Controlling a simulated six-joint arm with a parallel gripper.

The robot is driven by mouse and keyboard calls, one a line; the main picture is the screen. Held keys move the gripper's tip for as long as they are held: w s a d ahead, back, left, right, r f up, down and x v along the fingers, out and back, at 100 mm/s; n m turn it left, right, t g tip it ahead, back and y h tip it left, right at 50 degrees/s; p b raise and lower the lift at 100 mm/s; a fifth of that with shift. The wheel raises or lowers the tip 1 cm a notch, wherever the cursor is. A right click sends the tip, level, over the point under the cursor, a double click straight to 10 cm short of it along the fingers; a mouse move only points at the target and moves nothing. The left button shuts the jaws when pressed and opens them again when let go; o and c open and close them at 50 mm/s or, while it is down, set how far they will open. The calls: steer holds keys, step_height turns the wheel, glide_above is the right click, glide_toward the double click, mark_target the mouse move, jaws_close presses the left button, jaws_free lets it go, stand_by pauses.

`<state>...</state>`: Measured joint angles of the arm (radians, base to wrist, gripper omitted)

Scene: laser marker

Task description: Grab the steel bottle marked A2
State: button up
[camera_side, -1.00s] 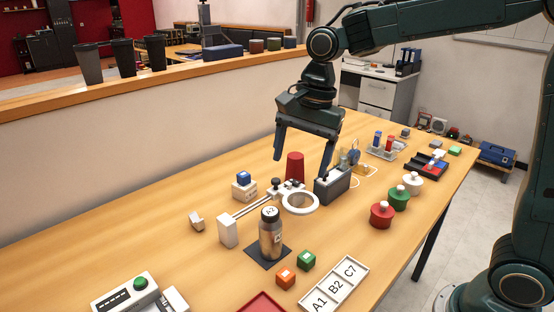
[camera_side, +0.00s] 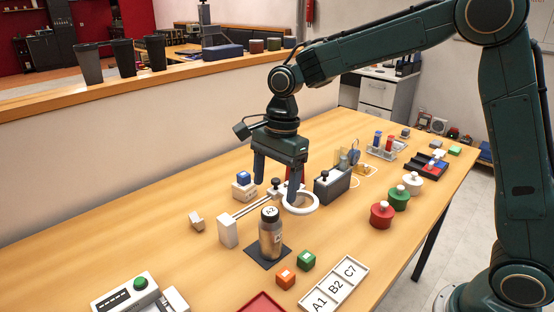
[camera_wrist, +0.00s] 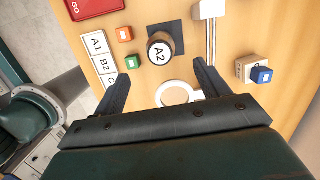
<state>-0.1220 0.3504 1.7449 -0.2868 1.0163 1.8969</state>
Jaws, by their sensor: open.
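The steel bottle marked A2 (camera_side: 271,236) stands upright on a dark square mat (camera_side: 255,252), with a dark cap and a white A2 label on top. In the wrist view the bottle (camera_wrist: 160,50) shows from above, beyond the fingertips and between their lines. My gripper (camera_side: 277,194) is open and empty, pointing down above and behind the bottle, over the white ring fixture. In the wrist view both fingers of my gripper (camera_wrist: 160,72) are spread wide. The bottle is not touched.
The white ring (camera_side: 300,203) with its rail and white block (camera_side: 228,231) lies beside the bottle. Orange (camera_side: 285,278) and green (camera_side: 307,260) cubes and a label tray (camera_side: 333,286) are in front. A grey box (camera_side: 332,187) stands behind at right. A blue-topped block (camera_side: 244,186) is at left.

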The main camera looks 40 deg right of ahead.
mark_target(270, 223)
steer(key=shift+a+f, duration=0.25)
steer(key=shift+f, duration=1.15)
steer(key=shift+a+f, duration=0.2)
steer(key=shift+f, duration=1.15)
steer(key=shift+a+f, duration=0.2)
steer(key=shift+f, duration=1.1)
steer(key=shift+a+f, duration=0.2)
steer(key=shift+f, duration=1.05)
steer(key=c, duration=1.1)
